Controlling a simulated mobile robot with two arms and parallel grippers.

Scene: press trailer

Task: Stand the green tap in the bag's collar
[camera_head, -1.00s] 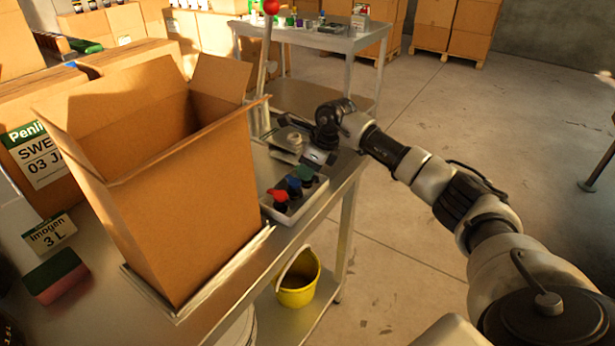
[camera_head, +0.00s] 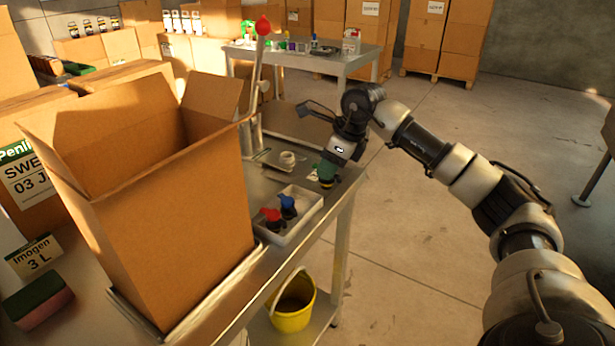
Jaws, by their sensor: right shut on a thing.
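The green tap (camera_head: 326,173) hangs from my right gripper (camera_head: 333,160), which is shut on it. Both are above the right edge of the metal bench, just beyond the far right corner of the white tray (camera_head: 302,218). A pale round ring (camera_head: 287,158), which looks like the bag's collar, is on the bench to the left of the green tap and apart from it. The bag itself is hard to make out. The red tap (camera_head: 270,216) and blue tap (camera_head: 288,203) are in the tray. My left gripper is not in view.
A large open cardboard box (camera_head: 172,235) stands left of the tray. A lever with a red knob (camera_head: 263,27) rises behind the ring. A yellow bucket (camera_head: 293,305) is below the bench. A green and red sponge (camera_head: 38,302) lies at lower left.

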